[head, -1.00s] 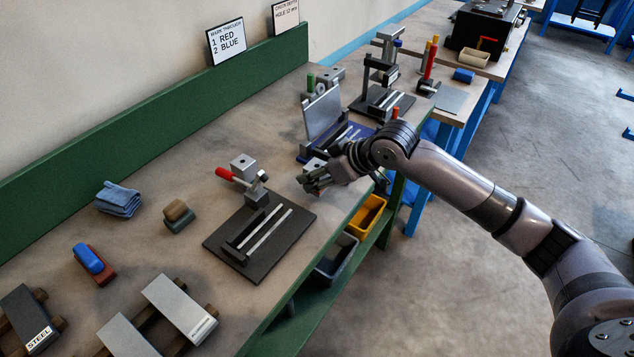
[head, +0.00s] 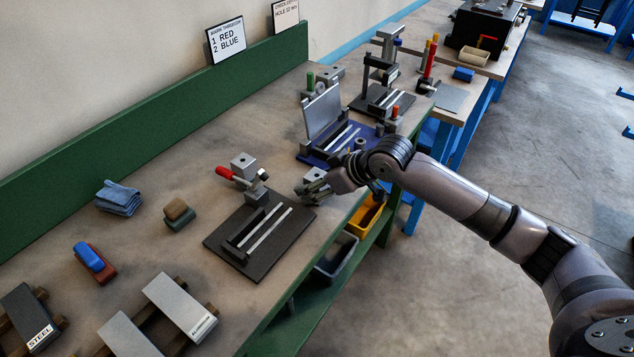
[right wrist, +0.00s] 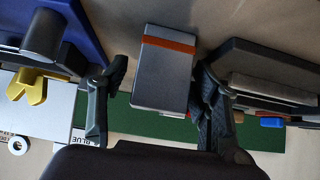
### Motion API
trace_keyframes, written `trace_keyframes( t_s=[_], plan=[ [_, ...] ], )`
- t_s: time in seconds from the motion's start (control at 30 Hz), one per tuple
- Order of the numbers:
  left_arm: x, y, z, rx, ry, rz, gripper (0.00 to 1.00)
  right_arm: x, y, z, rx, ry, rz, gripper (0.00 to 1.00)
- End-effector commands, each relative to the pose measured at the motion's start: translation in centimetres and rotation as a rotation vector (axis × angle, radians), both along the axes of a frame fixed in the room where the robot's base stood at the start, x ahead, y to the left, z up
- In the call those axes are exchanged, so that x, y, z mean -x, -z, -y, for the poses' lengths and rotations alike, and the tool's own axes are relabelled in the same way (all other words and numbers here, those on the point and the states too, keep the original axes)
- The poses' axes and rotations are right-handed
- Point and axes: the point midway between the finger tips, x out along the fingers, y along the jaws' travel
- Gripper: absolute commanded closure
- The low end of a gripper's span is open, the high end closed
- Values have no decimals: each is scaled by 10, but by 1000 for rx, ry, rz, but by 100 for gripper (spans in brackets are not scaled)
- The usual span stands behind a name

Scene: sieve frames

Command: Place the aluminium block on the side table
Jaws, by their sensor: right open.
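A grey metal block (right wrist: 163,75) with an orange-red stripe across it lies between the fingers of my right gripper (right wrist: 155,108) in the right wrist view. The fingers are open; a gap shows on the left side, and the right finger is close to the block. In the head view my right gripper (head: 312,188) is low over the front of the green-backed bench, by a small grey block (head: 315,173) partly hidden by it. A bar labelled aluminium (head: 181,306) lies on a rack at lower left. A lighter-topped table (head: 462,118) stands beyond the bench. My left gripper is not visible.
A black fixture (head: 262,240) with a red-handled clamp (head: 228,174) stands left of the gripper. A blue fixture (head: 312,152) with an upright plate is behind it. Yellow (head: 367,214) and grey (head: 336,257) bins sit below the bench edge.

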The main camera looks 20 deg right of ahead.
Motion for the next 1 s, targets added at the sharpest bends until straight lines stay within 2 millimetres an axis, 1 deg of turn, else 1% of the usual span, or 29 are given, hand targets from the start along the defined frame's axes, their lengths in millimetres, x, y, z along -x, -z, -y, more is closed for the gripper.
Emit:
trace_keyframes(
  t_s=[0.13, 0.27, 0.37, 0.7, 0.8, 1.0],
  plan=[
    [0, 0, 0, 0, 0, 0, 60, 0, -1, 0, 0, 0, 0, 43],
    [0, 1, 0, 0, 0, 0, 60, 3, -7, 3, 2, 1, 1, 43],
    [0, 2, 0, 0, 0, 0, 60, 10, -17, 10, 2, 2, 4, 43],
    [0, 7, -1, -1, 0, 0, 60, 51, -67, 41, 4, 0, 2, 43],
    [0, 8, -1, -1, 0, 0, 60, 59, -78, 47, 2, 2, 1, 43],
    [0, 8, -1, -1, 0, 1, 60, 66, -87, 52, 0, 1, -1, 43]
  ],
)
